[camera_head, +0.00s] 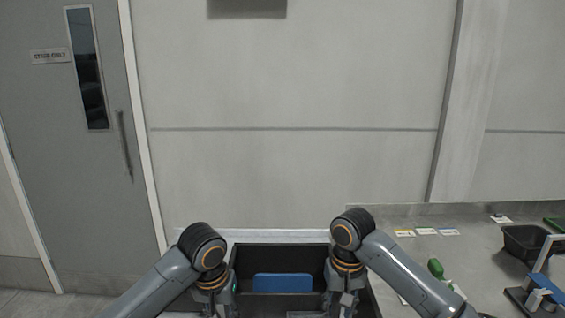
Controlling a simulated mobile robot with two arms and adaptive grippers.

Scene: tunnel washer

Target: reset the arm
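My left arm comes in from the left, and its gripper (222,308) points down at the left end of a black crate (279,249). My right gripper (341,306) points down at the crate's right end. Both grippers are partly cut off by the bottom edge of the picture. I cannot tell whether their fingers are open or shut, or whether they touch the crate walls. A blue flat object (282,283) lies inside the crate between the grippers.
A grey counter (460,250) on the right holds a small black bin (524,242), a green bottle-like item (436,268), several small cards (426,231) and a blue-and-white device (541,285). A grey door (60,160) stands at left. A plain wall is behind the crate.

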